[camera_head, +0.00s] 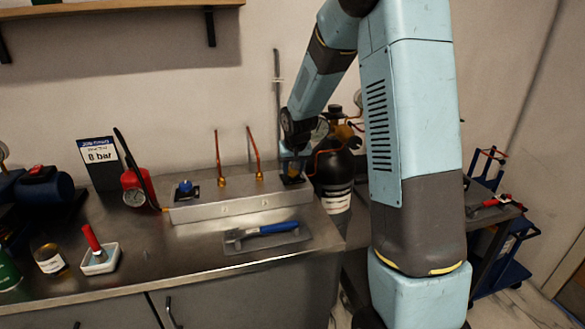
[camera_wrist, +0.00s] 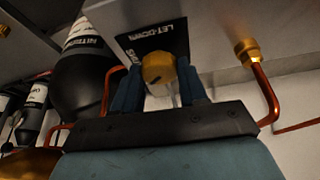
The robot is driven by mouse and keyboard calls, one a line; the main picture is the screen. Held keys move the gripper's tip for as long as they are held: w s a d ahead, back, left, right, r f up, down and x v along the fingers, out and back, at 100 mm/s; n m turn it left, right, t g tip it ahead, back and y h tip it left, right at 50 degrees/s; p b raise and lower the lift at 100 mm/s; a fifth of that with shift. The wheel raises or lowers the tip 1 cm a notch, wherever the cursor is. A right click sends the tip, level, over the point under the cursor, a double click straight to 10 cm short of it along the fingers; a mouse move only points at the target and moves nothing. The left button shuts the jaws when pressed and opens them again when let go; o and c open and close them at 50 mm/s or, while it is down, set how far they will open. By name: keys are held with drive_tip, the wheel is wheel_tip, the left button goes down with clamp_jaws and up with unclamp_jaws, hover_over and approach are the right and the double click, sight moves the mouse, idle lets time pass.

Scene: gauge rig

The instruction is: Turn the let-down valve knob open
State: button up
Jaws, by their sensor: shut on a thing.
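The let-down valve knob (camera_wrist: 158,68) is yellow and round, with a small dark mark on its face. It sits on a black plate (camera_wrist: 150,42) lettered LET-DOWN, with a second word partly hidden. My gripper (camera_wrist: 157,85) has a blue finger on each side of the knob and is shut on it. In the head view my gripper (camera_head: 292,158) is over the right end of the grey manifold block (camera_head: 240,206). The knob shows there only as a small yellow patch, mostly hidden by the gripper.
A blue knob (camera_head: 185,187) sits at the manifold's left end, with copper pipes (camera_head: 219,160) rising between. A red gauge (camera_head: 134,190) and an 8 bar sign (camera_head: 100,160) stand left. A blue-handled tool (camera_head: 268,229) lies in front. A black cylinder (camera_head: 335,172) stands close right.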

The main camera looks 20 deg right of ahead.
drive_tip(key=n, duration=0.1)
drive_tip(key=n+y, duration=0.1)
drive_tip(key=n, duration=0.1)
drive_tip(key=n+y, duration=0.1)
drive_tip(key=n, duration=0.1)
drive_tip(key=shift+d, duration=0.25)
drive_tip(key=shift+w+n+g+y, duration=0.1)
drive_tip(key=shift+n+g+y, duration=0.25)
drive_tip(key=shift+n, duration=0.85)
drive_tip(key=shift+n+g+y, duration=0.35)
drive_tip(key=shift+n, duration=0.85)
drive_tip(key=shift+d, duration=0.1)
drive_tip(key=o, duration=1.1)
drive_tip(key=shift+c, duration=0.2)
drive_tip(key=v, duration=1.3)
drive_tip(key=shift+d+r, duration=0.2)
drive_tip(key=shift+r, duration=0.05)
